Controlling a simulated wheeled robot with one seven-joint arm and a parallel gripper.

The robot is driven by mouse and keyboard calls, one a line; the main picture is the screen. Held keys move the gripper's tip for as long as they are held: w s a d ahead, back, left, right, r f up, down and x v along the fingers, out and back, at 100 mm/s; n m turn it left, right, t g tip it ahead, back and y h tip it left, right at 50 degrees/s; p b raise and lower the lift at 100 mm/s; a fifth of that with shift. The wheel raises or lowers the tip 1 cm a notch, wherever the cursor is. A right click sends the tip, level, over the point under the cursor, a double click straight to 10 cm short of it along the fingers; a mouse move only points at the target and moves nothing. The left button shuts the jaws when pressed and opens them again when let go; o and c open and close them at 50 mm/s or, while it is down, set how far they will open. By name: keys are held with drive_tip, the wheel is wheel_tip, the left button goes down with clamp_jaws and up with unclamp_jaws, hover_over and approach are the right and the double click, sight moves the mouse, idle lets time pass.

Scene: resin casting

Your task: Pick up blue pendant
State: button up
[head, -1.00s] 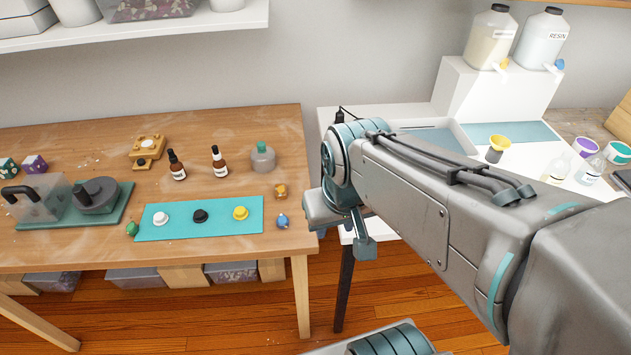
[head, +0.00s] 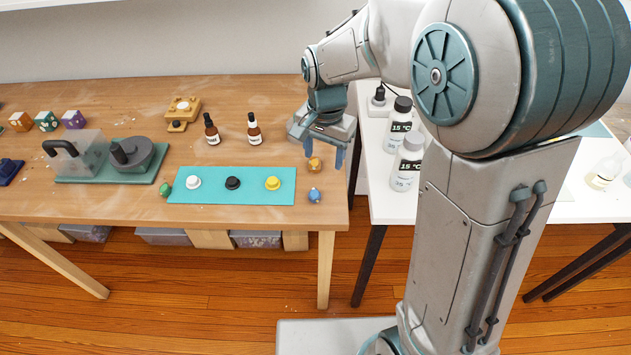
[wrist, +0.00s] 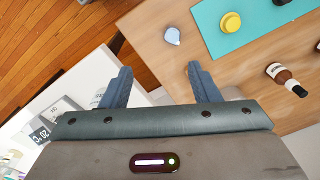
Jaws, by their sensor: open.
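The blue pendant (head: 314,195) is a small blue piece lying on the wooden table near its front right corner, just right of the teal mat (head: 239,200). It also shows in the wrist view (wrist: 172,36), beyond my fingertips and between their lines. My gripper (head: 324,150) is open and empty, pointing down above the table's right side, behind the pendant. In the wrist view both fingers of my gripper (wrist: 158,75) are spread apart with nothing between them.
An orange pendant (head: 314,164) lies close behind the blue one, under my gripper. A yellow piece (head: 273,183) stands on the mat. Dropper bottles (head: 254,129) stand farther back. White bottles (head: 407,163) stand on the white table to the right, across a gap.

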wheel_tip(320, 180, down, 2)
drive_tip(key=w+a+f, duration=0.1)
drive_tip(key=w+a, duration=0.1)
hover_over(315, 194)
drive_tip(key=shift+m, duration=0.4)
drive_tip(key=f, duration=0.6)
drive_tip(key=shift+s+a+f, duration=0.25)
drive_tip(key=shift+a+f, duration=0.05)
drive_tip(key=shift+w+d+f+p, duration=0.15)
drive_tip(key=shift+f+p, duration=0.15)
drive_tip(key=shift+f, duration=1.3)
drive_tip(key=shift+w+d+f+p, duration=0.15)
drive_tip(key=shift+f+p, duration=0.1)
drive_tip(key=shift+f, duration=1.3)
drive_tip(key=c, duration=1.1)
